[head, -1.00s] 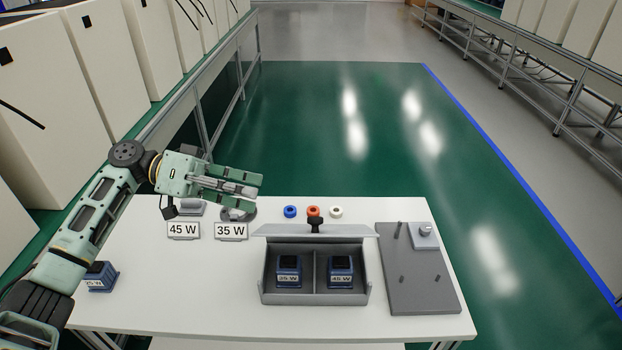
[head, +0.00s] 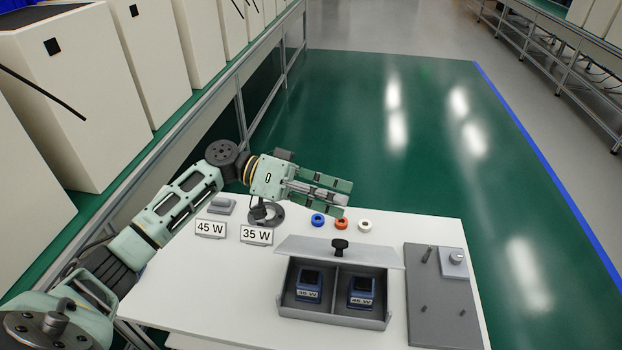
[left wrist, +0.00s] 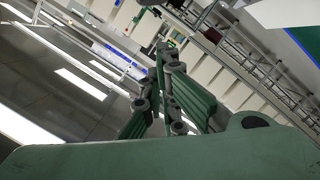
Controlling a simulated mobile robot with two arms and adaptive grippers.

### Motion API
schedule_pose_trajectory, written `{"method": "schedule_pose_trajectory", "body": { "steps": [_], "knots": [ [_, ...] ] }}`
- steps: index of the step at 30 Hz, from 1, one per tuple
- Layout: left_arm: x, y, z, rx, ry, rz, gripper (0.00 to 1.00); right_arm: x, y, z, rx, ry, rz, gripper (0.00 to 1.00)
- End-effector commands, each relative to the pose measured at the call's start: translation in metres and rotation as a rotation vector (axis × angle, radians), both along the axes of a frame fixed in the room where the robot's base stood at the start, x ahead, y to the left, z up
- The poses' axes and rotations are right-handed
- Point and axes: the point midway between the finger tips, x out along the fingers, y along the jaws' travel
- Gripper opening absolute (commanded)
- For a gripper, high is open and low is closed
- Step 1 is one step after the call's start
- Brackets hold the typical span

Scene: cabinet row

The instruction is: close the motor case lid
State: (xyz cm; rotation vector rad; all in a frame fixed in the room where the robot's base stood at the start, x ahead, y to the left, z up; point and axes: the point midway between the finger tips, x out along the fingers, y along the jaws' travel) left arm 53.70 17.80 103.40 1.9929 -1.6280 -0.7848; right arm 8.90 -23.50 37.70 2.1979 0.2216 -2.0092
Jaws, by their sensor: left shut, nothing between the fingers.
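The grey motor case (head: 333,317) stands on the white table. Its lid (head: 341,250) is open, tilted up along the far edge, with a black knob (head: 339,246) at its middle. The case has two compartments. A blue 35 W motor (head: 309,284) is in the left one and a blue 45 W motor (head: 361,291) is in the right one. My left gripper (head: 345,199) is shut and empty, in the air beyond the table's far edge and apart from the lid. It also shows in the left wrist view (left wrist: 165,50). My right gripper is not in view.
Blue (head: 318,220), orange (head: 341,223) and white (head: 365,225) rings lie behind the lid. Signs 45 W (head: 210,229) and 35 W (head: 256,235) stand at left. A grey plate with pegs (head: 440,310) lies right of the case. The table's front left is bare.

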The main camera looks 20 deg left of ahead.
Motion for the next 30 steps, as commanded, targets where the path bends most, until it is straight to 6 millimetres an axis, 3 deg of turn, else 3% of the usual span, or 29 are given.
{"method": "schedule_pose_trajectory", "body": {
  "steps": [8,20,25,30],
  "knots": [
    [-0.02,-0.004,-0.025,0.004,0.007,0.002,0.0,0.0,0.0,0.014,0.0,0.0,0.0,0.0],
    [-0.022,-0.005,-0.028,0.004,0.004,0.002,0.0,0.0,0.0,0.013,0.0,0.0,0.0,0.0],
    [-0.031,-0.008,-0.037,0.017,-0.044,-0.001,0.0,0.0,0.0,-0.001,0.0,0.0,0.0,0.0],
    [-0.045,-0.012,-0.051,0.05,-0.164,0.0,0.0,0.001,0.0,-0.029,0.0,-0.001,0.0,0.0]
  ]
}}
